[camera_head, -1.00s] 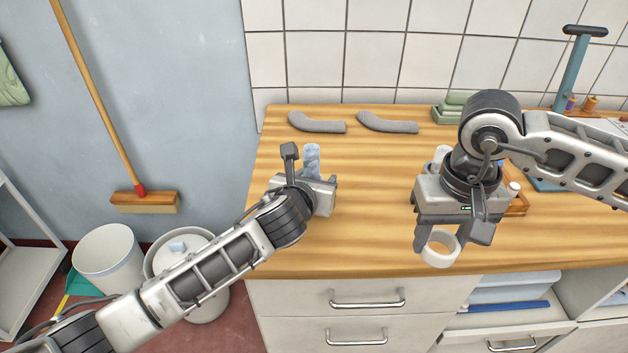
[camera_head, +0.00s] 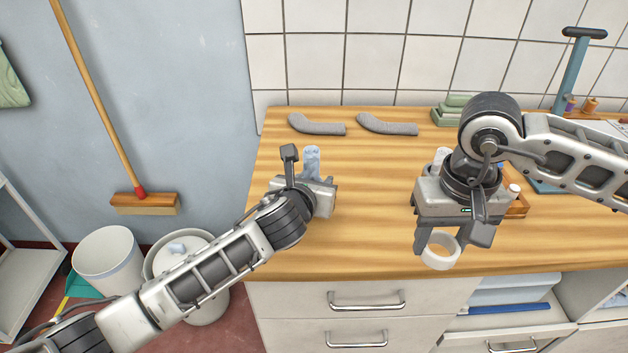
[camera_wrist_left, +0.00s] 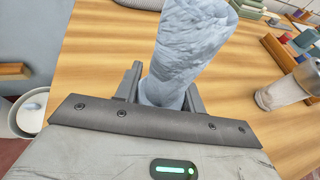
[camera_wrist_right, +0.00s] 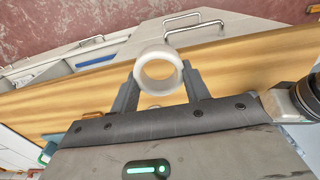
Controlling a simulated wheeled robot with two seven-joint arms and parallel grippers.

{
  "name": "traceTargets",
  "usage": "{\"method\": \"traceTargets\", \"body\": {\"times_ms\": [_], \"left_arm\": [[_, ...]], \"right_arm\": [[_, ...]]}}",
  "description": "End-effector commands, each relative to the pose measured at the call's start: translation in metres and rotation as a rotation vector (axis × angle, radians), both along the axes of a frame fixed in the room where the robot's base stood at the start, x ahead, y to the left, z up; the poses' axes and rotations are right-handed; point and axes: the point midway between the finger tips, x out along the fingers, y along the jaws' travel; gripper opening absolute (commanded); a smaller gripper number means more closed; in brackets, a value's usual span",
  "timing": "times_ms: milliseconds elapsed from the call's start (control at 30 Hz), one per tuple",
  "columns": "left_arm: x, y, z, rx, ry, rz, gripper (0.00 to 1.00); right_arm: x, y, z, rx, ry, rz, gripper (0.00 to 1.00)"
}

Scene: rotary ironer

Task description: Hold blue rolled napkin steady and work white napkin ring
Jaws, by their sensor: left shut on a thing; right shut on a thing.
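The blue rolled napkin (camera_head: 312,160) stands roughly upright over the left part of the wooden table; its lower part is hidden by my left gripper in the head view. In the left wrist view the napkin (camera_wrist_left: 188,45) sits between both fingers. My left gripper (camera_wrist_left: 163,92) is shut on it. The white napkin ring (camera_head: 440,251) is at the front edge of the table, right of the napkin and well apart from it. My right gripper (camera_wrist_right: 162,88) is shut on the ring, which also shows in the right wrist view (camera_wrist_right: 158,53) with its opening clear.
Two grey bent rolls (camera_head: 388,123) lie at the back of the wooden table (camera_head: 350,215). Green folded cloths (camera_head: 452,106) and a wooden tray (camera_head: 517,205) are at the right. The middle of the table is clear. Drawers (camera_head: 365,298) are below its front edge.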

Motion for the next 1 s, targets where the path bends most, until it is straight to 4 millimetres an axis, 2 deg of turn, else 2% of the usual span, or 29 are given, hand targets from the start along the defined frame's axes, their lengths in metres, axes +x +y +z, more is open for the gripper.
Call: {"method": "traceTargets", "body": {"times_ms": [567, 667, 767, 867, 1000], "left_arm": [[0.000, 0.000, -0.001, 0.001, 0.002, 0.000, 0.29], [0.000, 0.000, -0.001, 0.001, 0.002, 0.000, 0.29], [0.000, 0.000, -0.001, 0.001, 0.002, 0.000, 0.29], [0.000, 0.000, -0.001, 0.001, 0.002, 0.000, 0.29], [0.000, 0.000, -0.001, 0.001, 0.002, 0.000, 0.29]], "right_arm": [[0.000, 0.000, 0.000, 0.000, 0.000, 0.000, 0.25], [0.006, 0.003, 0.001, 0.002, -0.002, -0.008, 0.25], [0.023, 0.012, 0.006, 0.005, -0.006, -0.038, 0.25], [0.053, 0.029, 0.015, 0.012, -0.011, -0.091, 0.25], [0.099, 0.063, 0.036, 0.017, -0.011, -0.188, 0.25]]}}
